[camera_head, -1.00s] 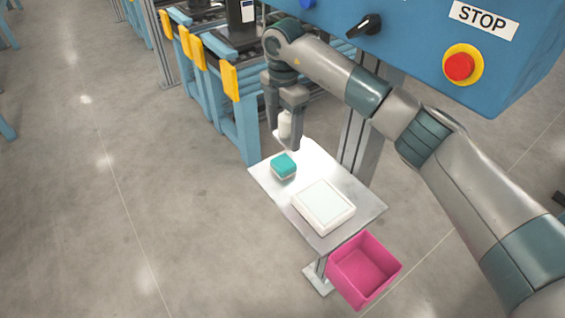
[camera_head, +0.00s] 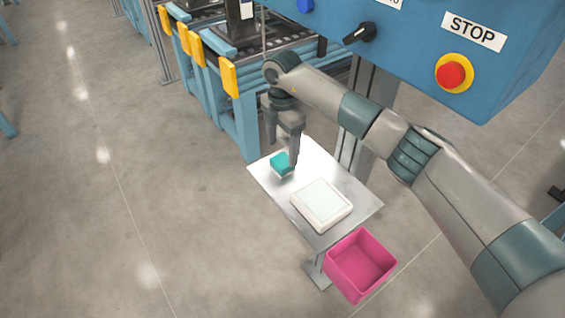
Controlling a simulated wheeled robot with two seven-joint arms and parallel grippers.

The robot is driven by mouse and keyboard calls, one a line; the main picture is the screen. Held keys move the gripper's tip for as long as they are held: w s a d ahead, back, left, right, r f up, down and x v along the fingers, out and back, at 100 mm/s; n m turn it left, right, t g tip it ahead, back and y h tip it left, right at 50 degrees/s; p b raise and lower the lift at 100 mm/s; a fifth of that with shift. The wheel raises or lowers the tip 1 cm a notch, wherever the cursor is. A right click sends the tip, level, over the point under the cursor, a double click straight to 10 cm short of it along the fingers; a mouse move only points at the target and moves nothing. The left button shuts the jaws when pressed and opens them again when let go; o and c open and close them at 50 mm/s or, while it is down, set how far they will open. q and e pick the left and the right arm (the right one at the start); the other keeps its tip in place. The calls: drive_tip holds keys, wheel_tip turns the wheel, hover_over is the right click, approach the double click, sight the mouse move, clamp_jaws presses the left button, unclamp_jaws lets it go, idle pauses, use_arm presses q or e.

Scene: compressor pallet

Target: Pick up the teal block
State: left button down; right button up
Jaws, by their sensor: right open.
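The nearer right fingertip overlaps the right edge of the block in the picture. The other fingertip shows behind and to the left of the block's top. Whether either finger touches the block I cannot tell. My left gripper is not in view.
A white tray-like box (camera_head: 322,203) lies on the table in front of the block. A pink bin (camera_head: 360,264) stands below the table's front edge. A blue control panel (camera_head: 400,45) with a red stop button (camera_head: 451,75) hangs behind my right arm. Open floor lies left.

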sight(283, 160)
drive_tip(key=shift+f+p, duration=0.4)
drive_tip(key=shift+f, duration=0.2)
drive_tip(key=shift+f+p, duration=0.85)
drive_tip(key=shift+f, duration=1.55)
drive_tip(key=shift+c, duration=0.6)
drive_tip(key=c, duration=1.1)
